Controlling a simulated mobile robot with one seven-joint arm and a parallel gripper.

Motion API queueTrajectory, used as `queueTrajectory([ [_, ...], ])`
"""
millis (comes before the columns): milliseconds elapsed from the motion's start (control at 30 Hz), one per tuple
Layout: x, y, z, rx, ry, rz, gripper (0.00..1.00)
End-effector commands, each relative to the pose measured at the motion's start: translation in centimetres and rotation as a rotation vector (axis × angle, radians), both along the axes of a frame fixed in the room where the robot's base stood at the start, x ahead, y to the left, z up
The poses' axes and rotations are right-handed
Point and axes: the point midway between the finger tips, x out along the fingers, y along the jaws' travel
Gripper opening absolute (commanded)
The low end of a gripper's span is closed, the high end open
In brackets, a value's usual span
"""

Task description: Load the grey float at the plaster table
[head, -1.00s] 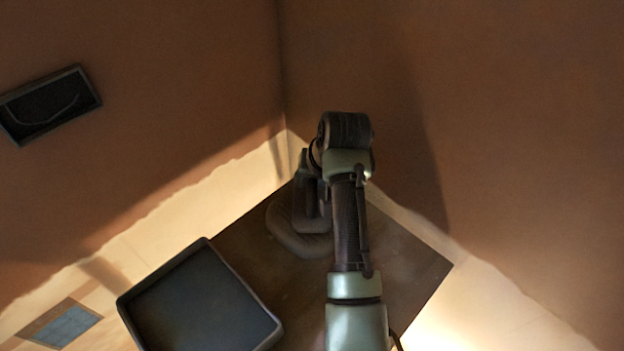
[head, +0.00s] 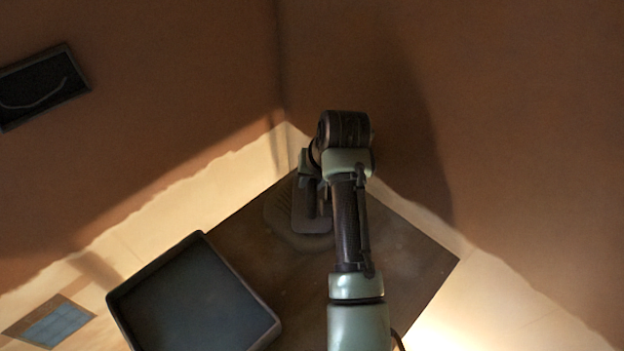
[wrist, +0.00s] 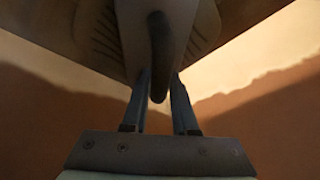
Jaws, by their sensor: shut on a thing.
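My gripper (head: 311,186) is at the far corner of the brown plaster table (head: 400,262), partly hidden by my arm. In the wrist view its two fingers (wrist: 160,88) are shut on the dark handle (wrist: 158,50) of the grey float. The float's pale plate (wrist: 131,28) points away from me there, over a ridged plaster heap (wrist: 97,38). In the head view the float (head: 312,226) is over the heap (head: 280,226). I cannot tell whether its plate touches the plaster.
A dark, rimmed tray (head: 200,300) stands at the table's left front. A framed dark panel (head: 42,88) hangs on the left wall, and a bluish tiled panel (head: 52,324) is low at left. Walls meet closely behind the table; its right side is bare.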

Motion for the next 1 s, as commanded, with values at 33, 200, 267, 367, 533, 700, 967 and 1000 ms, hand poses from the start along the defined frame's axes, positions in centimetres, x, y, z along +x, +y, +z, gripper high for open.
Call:
queueTrajectory([
  [33, 0.02, 0.0, 0.03, 0.0, -0.001, 0.0, 0.0],
  [200, 0.02, 0.01, -0.1, 0.0, -0.001, 0.0, 0.0],
  [267, 0.02, 0.01, -0.18, 0.0, -0.001, 0.0, 0.0],
  [367, 0.02, 0.01, -0.31, 0.0, -0.001, 0.0, 0.0],
  [533, 0.02, 0.01, -0.52, 0.0, -0.001, 0.0, 0.0],
  [700, 0.02, 0.02, -0.73, 0.0, -0.001, 0.0, 0.0],
  [967, 0.02, 0.02, -0.92, 0.0, 0.0, 0.0, 0.0],
  [1000, 0.02, 0.02, -0.92, 0.0, 0.0, 0.0, 0.0],
])
